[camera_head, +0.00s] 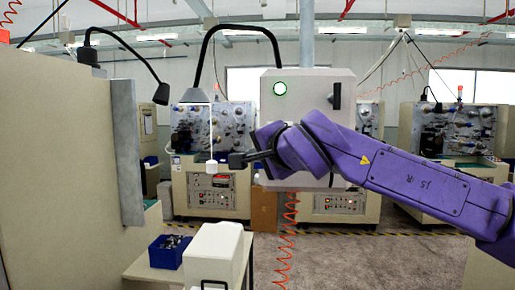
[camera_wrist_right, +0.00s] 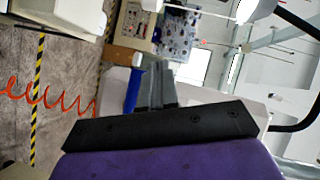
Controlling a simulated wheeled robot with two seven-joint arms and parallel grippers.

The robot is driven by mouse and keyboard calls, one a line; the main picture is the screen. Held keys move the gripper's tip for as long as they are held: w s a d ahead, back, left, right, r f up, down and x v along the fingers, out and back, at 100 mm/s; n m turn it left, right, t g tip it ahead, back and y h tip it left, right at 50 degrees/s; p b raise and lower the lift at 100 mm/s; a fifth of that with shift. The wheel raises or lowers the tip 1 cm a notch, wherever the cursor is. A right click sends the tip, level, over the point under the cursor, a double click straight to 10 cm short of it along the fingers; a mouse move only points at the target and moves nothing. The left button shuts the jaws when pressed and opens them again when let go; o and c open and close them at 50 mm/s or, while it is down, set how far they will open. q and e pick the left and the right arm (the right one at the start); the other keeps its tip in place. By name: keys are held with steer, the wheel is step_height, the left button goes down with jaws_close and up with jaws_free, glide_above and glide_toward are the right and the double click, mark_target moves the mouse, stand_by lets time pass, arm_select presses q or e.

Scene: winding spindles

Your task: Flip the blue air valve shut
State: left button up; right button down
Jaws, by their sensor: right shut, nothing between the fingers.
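The blue valve lever (camera_wrist_right: 132,90) shows in the right wrist view, a long blue handle just left of my right fingers. A pale fitting (camera_wrist_right: 137,61) is at its upper end. My right gripper (camera_wrist_right: 158,72) is shut and empty, its fingers alongside the lever. I cannot tell whether they touch it. In the head view my right gripper (camera_head: 237,160) reaches left in front of the grey-white control box (camera_head: 310,90). My left gripper is not in view.
A lamp (camera_head: 195,94) hangs above. A large beige cabinet (camera_head: 60,160) fills the left side. A blue bin (camera_head: 168,252) and a white box (camera_head: 217,252) stand low down. An orange coiled hose (camera_head: 288,235) hangs below.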

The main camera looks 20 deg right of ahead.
stand_by(0.5)
steer(key=s+a+r, duration=0.3)
steer(key=s+r, duration=0.5)
steer(key=r, duration=0.1)
steer(key=shift+s+a+r, duration=0.15)
steer(key=shift+a+r, duration=0.05)
steer(key=shift+a, duration=0.2)
